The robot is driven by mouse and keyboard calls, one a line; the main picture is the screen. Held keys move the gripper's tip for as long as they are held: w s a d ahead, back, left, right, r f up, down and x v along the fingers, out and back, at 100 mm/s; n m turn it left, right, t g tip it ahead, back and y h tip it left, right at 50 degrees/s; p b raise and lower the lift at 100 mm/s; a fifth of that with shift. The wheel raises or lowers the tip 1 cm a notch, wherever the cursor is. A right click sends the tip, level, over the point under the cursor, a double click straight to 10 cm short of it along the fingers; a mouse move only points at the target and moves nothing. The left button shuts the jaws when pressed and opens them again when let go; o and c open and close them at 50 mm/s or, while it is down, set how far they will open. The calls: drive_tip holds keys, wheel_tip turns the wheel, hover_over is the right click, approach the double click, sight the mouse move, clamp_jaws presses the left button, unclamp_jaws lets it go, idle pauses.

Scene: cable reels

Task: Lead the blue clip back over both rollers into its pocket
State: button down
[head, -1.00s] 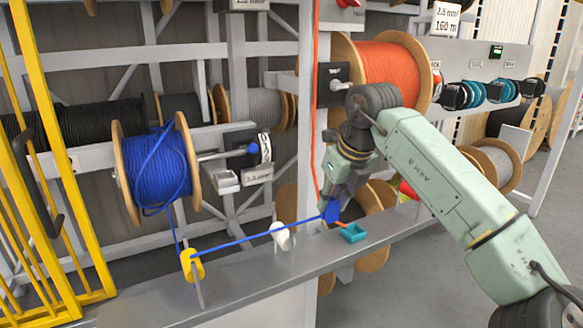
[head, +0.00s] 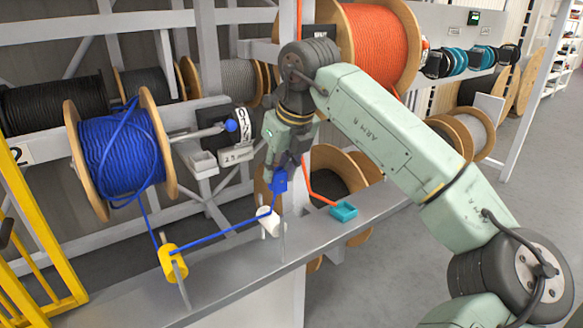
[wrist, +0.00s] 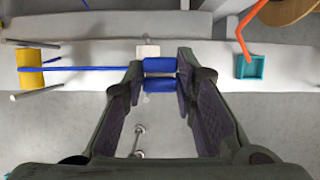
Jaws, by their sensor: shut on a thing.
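My gripper (head: 284,166) is shut on the blue clip (head: 280,182) and holds it above the rail, just right of the white roller (head: 269,222). In the wrist view the clip (wrist: 160,85) sits between both fingertips. The blue cable (head: 218,240) runs from the reel down to the yellow roller (head: 172,260), across to the white roller, then up to the clip. How it lies on the white roller is hard to tell. A teal open box (head: 343,211) sits on the rail to the right; I cannot tell whether it is the clip's pocket.
The blue reel (head: 122,155) hangs at left behind the rail (head: 225,268). An orange cable (head: 316,193) comes down to the teal box from the orange reel (head: 382,45). Yellow bars (head: 45,245) stand at far left. Thin posts rise from the rail near the rollers.

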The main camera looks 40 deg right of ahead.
drive_tip(key=a, duration=3.1)
wheel_tip(320, 180, up, 9)
drive_tip(key=p, duration=0.5)
drive_tip(key=w+d+p, duration=0.1)
drive_tip(key=w+d, duration=0.2)
drive_tip(key=d, duration=1.9)
drive_tip(key=shift+w, duration=0.1)
